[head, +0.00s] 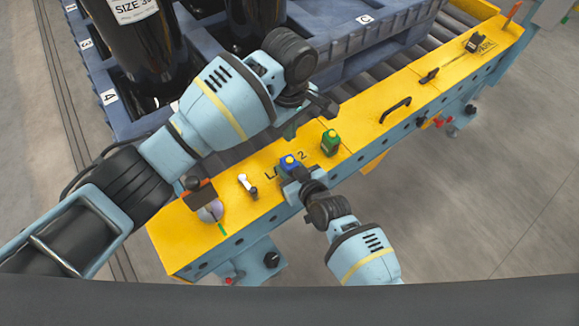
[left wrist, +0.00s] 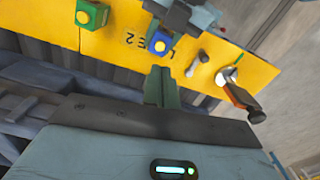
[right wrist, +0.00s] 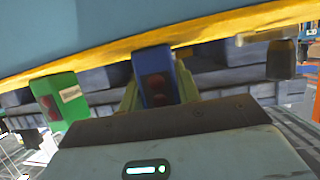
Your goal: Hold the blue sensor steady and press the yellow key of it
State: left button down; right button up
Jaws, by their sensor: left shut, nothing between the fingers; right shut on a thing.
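The blue sensor (head: 289,161) stands on the yellow rail, its yellow key (head: 290,159) on top. It also shows in the left wrist view (left wrist: 160,42) and the right wrist view (right wrist: 155,75). My right gripper (head: 297,174) is shut on the blue sensor from the front edge side; its fingers flank the body in the right wrist view. My left gripper (head: 291,131) is shut and empty, behind the sensor in the head view. Its closed fingertips (left wrist: 161,72) point towards the sensor in the left wrist view, apart from the key.
A green sensor (head: 330,143) with a yellow key stands to the right of the blue one. A white-handled lever (head: 247,185) and a round grey part (head: 211,211) are to the left. A black handle (head: 395,110) is farther right. A blue pallet (head: 350,52) carries black cylinders behind.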

dwell(0.6)
pick_arm(q)
jog(key=s+d+n+t+h, duration=0.1)
jog(key=s+d+n+h, duration=0.1)
jog(key=d+h, duration=0.25)
jog(key=a+n+t, duration=0.1)
jog(key=n, duration=0.1)
jog(key=w+a+n+t+h, duration=0.1)
jog(key=a+n+t, duration=0.1)
jog(key=a+r+n+t+h, duration=0.1)
jog(key=a+n+t, duration=0.1)
jog(key=shift+w+a+n, duration=0.15)
jog(key=shift+a+n, duration=0.1)
jog(key=shift+n, duration=0.05)
send_over(286, 164)
jog(key=shift+f, duration=4.35)
jog(key=shift+f, duration=0.15)
jog(key=shift+f, duration=0.3)
